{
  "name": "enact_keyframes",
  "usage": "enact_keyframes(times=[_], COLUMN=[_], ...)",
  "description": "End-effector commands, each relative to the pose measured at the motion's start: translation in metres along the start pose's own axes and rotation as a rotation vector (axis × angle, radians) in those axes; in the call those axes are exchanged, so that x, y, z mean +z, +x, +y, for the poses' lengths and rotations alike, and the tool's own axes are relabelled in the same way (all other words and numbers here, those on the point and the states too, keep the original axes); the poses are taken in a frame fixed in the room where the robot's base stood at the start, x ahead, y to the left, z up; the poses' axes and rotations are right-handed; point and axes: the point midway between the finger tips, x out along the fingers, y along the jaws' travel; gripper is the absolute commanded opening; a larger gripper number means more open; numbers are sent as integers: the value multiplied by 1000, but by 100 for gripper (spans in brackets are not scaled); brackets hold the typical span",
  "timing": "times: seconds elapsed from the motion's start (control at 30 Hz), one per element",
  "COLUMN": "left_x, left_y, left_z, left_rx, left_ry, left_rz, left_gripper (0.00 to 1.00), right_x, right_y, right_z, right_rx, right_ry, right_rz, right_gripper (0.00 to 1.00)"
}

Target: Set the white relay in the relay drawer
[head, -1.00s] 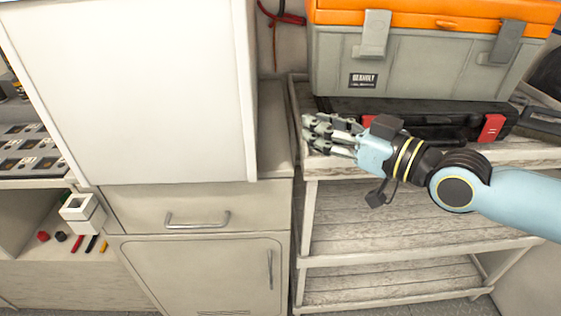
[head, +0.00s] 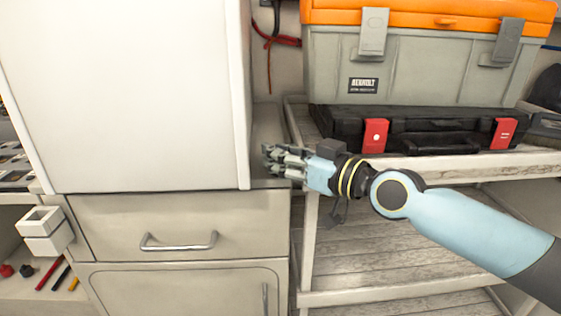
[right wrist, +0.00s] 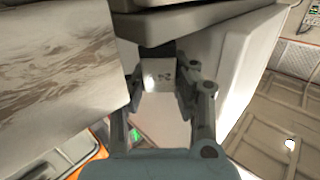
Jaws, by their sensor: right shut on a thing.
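My right gripper (head: 270,158) is in front of the left end of the wooden shelf unit, beside the lower right corner of the white cabinet. In the right wrist view its fingers (right wrist: 158,88) are shut on a small white block with a dark mark, which looks like the white relay (right wrist: 157,70). In the head view the relay cannot be made out between the fingers. A drawer (head: 105,225) with a metal handle is shut below the cabinet; no label shows whether it is the relay drawer. My left gripper is not in view.
The wooden shelf unit (head: 400,160) holds a black case (head: 345,125) and a grey and orange toolbox (head: 420,70). A white hollow block (head: 42,235) stands at the left by small coloured parts. A cupboard door (head: 180,290) is shut below the drawer.

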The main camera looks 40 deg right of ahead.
Motion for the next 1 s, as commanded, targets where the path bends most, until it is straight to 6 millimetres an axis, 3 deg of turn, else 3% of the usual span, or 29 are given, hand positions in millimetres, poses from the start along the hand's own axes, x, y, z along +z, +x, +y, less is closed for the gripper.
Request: enact_keyframes(times=[0.27,0.3,0.47,0.83,1.0], left_x=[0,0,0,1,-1], left_y=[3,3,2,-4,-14], left_z=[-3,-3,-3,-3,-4], left_rx=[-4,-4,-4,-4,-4], left_ry=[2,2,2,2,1], left_rz=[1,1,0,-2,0], left_gripper=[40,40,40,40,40], right_x=[3,2,2,-3,-3], right_y=[0,0,0,-2,-35], right_z=[0,0,0,0,0], right_rx=[0,0,0,0,-2], right_ry=[-1,0,0,0,-2], right_rz=[0,0,0,-1,-7], right_gripper=[0,26,47,47,47])
